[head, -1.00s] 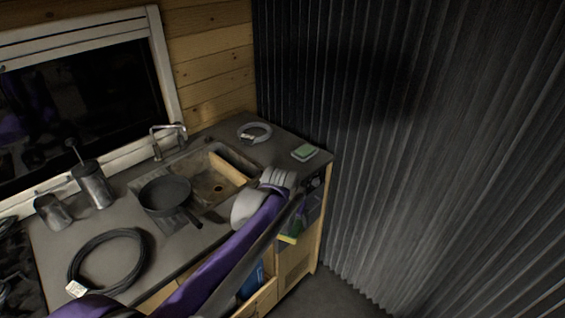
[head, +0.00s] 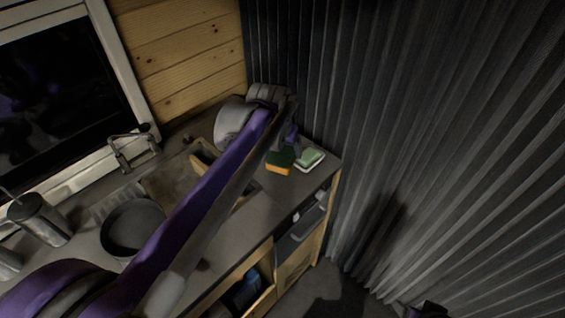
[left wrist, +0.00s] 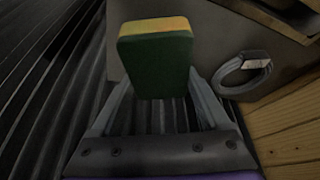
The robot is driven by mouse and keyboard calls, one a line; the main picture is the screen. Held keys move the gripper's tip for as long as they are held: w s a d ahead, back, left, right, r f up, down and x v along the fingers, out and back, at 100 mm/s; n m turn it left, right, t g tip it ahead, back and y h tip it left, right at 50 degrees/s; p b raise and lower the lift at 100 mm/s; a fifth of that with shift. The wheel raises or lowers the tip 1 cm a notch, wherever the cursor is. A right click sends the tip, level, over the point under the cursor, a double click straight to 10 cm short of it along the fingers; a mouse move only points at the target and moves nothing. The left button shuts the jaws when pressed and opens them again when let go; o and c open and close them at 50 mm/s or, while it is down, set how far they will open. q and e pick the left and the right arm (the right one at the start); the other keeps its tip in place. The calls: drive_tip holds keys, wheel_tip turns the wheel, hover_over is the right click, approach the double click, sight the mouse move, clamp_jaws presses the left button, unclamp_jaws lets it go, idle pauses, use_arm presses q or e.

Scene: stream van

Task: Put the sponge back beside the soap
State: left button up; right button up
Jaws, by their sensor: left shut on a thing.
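The sponge (head: 279,162), dark green with a yellow-orange layer, is at the right end of the grey counter, just left of the soap. The green soap (head: 310,156) lies on a small white dish (head: 318,165). My left gripper (head: 284,149) reaches over the sink from the left and is shut on the sponge. In the left wrist view the sponge (left wrist: 155,60) stands between the two fingers, its yellow edge away from the palm. I cannot tell whether the sponge touches the counter. The soap is not visible in the left wrist view. My right gripper is not in view.
A sink (head: 172,188) with a tap (head: 130,152) and a dark pan (head: 132,228) lie left of my arm. A coiled grey hose (left wrist: 243,75) shows beside the sponge. A corrugated wall (head: 420,130) closes off the right. The counter front is clear.

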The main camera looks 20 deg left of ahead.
use_arm(q)
drive_tip(key=shift+w+a, duration=0.15)
drive_tip(key=shift+w, duration=0.2)
drive_tip(key=shift+w+a+f, duration=0.1)
drive_tip(key=shift+f, duration=0.15)
hover_over(285, 178)
wheel_tip(285, 178, down, 5)
drive_tip(key=shift+r, duration=0.1)
drive_tip(key=shift+f+b, duration=0.3)
drive_tip(key=shift+f, duration=1.95)
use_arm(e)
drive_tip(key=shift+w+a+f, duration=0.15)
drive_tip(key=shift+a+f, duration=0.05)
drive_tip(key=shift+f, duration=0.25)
